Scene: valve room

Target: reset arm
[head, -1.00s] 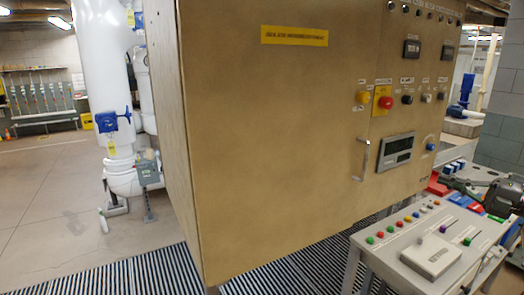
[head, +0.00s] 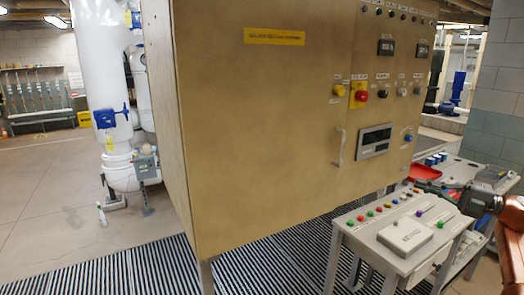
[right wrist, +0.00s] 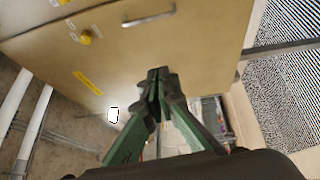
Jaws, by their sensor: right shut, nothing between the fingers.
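My right gripper (head: 422,185) reaches in from the right edge of the head view, above the benches beside the tan cabinet. In the right wrist view its green fingers (right wrist: 157,78) come together at dark tips, shut with nothing between them. The tan control cabinet (head: 260,130) fills the middle of the head view, with its door handle (head: 339,147), a red button (head: 361,96) and a display (head: 374,141). The cabinet also shows behind the fingers in the right wrist view (right wrist: 130,60). My left gripper is in neither view.
A sloped console (head: 400,232) with coloured buttons stands below the cabinet's right side. A red tray (head: 424,171) lies on the bench near my right gripper. White pipes (head: 98,70) with a blue valve (head: 104,118) stand at the left. Open floor (head: 45,200) lies at the left.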

